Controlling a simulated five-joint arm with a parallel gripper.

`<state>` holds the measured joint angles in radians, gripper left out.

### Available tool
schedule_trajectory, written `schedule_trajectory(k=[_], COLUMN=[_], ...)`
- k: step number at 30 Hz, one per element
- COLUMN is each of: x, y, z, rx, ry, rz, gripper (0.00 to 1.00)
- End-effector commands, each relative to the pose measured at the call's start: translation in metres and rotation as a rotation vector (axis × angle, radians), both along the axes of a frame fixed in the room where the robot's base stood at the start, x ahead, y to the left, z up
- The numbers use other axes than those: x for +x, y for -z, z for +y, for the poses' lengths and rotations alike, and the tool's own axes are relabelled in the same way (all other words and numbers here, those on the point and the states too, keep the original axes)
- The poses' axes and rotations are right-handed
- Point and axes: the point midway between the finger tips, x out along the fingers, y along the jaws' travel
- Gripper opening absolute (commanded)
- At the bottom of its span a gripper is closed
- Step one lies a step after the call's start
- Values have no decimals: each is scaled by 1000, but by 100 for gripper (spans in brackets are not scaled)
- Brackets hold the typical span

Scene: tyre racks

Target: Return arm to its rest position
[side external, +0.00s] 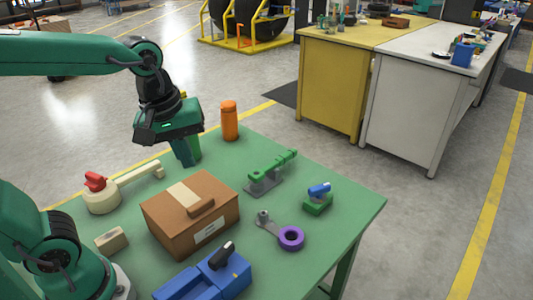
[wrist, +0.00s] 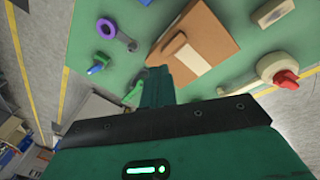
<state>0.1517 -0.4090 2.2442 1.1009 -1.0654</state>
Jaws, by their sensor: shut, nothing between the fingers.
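My gripper (side external: 186,153) hangs in the air above the far part of the green table, with its fingers pointing down. It is shut and empty. It is beyond the brown cardboard box (side external: 215,239) and left of the orange bottle (side external: 229,121), with the cream-and-red tool (side external: 102,201) to its left. In the wrist view the shut fingers (wrist: 157,76) show at the centre, with the brown box (wrist: 212,60) beyond them. My arm reaches in from the left of the side view.
The green table (side external: 345,205) also carries a green clamp-like part (side external: 270,174), a blue-and-green part (side external: 318,197), a purple ring tool (side external: 290,238), a blue tool (side external: 195,285) and a beige block (side external: 111,240). Yellow (side external: 332,90) and white (side external: 410,115) workbenches stand behind.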

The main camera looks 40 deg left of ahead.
Motion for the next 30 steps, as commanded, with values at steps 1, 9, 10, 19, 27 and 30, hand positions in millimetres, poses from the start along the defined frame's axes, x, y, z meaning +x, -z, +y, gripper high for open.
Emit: schedule_trajectory(k=[1, 9, 10, 19, 27, 30], x=[-4, -19, -21, -36, -41, -41], y=[0, 0, 0, 4, 7, 7], z=[4, 20, 22, 36, 41, 41], rx=[11, 106, 120, 269, 339, 342], ry=[51, 373, 409, 726, 851, 858], rz=[-23, -137, -151, -252, -281, -282], gripper=[0, 0, 0, 0, 0, 0])
